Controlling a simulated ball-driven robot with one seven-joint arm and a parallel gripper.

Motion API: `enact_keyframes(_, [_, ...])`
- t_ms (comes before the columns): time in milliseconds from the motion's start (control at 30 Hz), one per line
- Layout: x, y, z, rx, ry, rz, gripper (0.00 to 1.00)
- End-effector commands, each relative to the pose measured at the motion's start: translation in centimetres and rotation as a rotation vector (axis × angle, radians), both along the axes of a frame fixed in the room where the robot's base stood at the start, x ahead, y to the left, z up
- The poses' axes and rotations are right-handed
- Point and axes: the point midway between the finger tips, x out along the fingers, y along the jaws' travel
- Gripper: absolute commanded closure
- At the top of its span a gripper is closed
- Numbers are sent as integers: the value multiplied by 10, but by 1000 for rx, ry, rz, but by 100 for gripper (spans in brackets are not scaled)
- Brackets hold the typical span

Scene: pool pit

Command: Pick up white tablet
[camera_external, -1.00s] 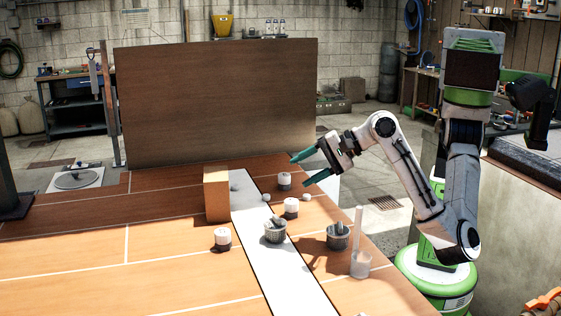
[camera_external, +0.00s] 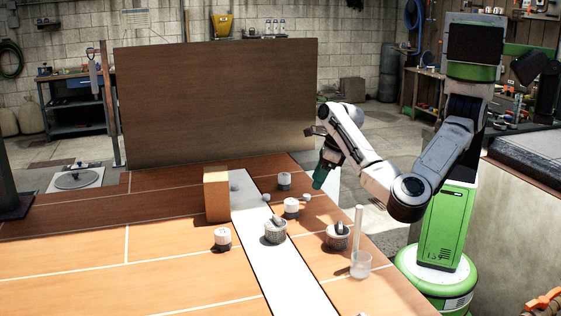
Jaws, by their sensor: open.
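No thing is plainly a tablet at this size. Small pale round pieces lie on the table: one on the white strip (camera_external: 234,187), one at the strip's right edge (camera_external: 266,197), and one farther right (camera_external: 307,197). I cannot tell which is the white tablet. My gripper (camera_external: 321,176) points down above the table's far right part, its teal fingers close above and slightly right of the rightmost pale piece. It is open and seems empty. One finger partly hides the other.
Small white jars stand at the back (camera_external: 284,181), middle (camera_external: 291,207) and left (camera_external: 222,238). A brown box (camera_external: 216,195) is on the left. The table's left side is clear.

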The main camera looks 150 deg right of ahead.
Motion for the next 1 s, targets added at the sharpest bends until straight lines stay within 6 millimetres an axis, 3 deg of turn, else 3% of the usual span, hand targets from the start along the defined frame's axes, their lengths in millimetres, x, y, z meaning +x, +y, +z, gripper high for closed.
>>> enact_keyframes(433, [11,-21,-43,-1,2,2,44])
enact_keyframes(700, [11,-23,-47,-2,1,1,44])
enact_keyframes(1000, [11,-23,-47,-2,0,2,71])
